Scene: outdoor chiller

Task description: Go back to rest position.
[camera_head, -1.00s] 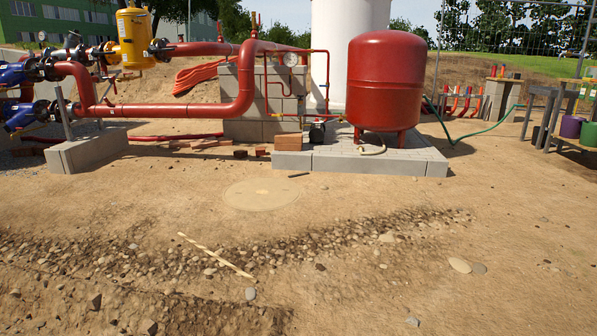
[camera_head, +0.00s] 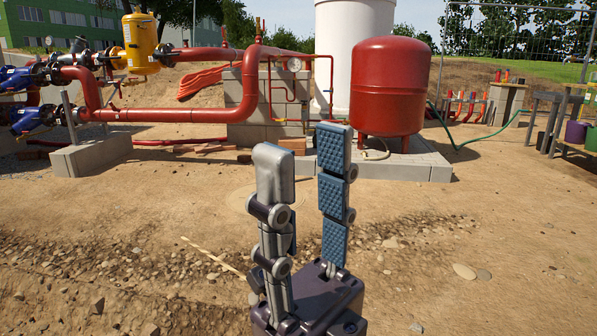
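My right gripper (camera_head: 304,180) stands upright in the lower middle of the head view, its dark palm at the bottom edge. Its two jointed fingers point up and stand apart, with blue textured pads showing on the right finger. Nothing is between them. My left gripper is not in view.
A red tank (camera_head: 388,85) stands on a paved concrete base (camera_head: 440,172) behind the gripper. Red pipes (camera_head: 170,115) run at the left, with a yellow unit (camera_head: 139,42). A wooden stick (camera_head: 210,255) lies on the stony ground. The sandy foreground is mostly open.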

